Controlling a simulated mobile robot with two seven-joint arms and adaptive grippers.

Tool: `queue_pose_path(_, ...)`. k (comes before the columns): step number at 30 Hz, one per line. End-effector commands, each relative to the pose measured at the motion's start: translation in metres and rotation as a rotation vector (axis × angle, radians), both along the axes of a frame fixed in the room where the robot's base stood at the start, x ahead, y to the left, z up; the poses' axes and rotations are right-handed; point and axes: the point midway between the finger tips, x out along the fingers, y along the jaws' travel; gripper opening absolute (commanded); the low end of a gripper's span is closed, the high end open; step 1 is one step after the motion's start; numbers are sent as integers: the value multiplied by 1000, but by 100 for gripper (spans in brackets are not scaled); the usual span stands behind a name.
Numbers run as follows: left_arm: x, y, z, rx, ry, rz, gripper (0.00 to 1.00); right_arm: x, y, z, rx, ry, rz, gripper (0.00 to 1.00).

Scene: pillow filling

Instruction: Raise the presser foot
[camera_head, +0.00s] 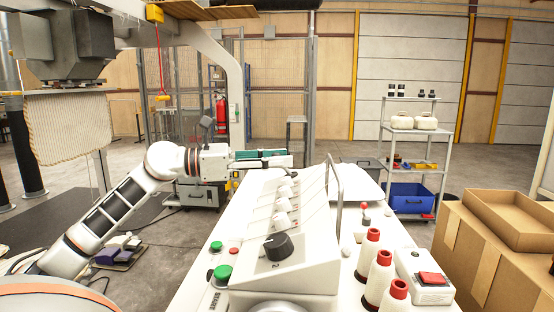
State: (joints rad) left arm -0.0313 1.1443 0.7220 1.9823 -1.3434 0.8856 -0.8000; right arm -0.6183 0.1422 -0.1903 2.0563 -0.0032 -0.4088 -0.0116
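My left arm comes in from the left, and its gripper (236,158) is at the far end of the white machine table, beside a green and white part (262,155). The fingers are too small and too overlapped to tell whether they are open or shut. I cannot make out a presser foot. A sloped white control panel (300,245) with a black knob (278,246) and several smaller knobs runs along the table. Green buttons (222,273) and a red button (233,251) sit at its left. My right gripper is not in view.
Several white cones with red tops (382,277) and a box with a red switch (431,279) stand on the table's right. Cardboard boxes (490,245) are at the right. A striped pillow cover (68,128) hangs under a grey machine (62,45) at the left.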

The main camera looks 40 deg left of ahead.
Motion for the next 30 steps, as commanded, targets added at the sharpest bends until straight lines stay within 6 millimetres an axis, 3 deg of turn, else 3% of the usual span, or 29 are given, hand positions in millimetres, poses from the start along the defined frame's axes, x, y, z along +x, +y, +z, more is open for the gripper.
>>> queue_pose_path(7, 1, 0, 0, -1, -1, 0, 33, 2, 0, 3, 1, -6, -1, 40)
queue_pose_path(11, 1, 0, 0, 0, 0, 0, 0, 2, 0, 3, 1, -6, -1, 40)
queue_pose_path(23, 1, -2, 4, 30, 22, -1, 0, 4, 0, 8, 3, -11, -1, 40)
queue_pose_path(30, 4, -6, 13, 134, 107, 0, 0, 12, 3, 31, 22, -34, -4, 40)
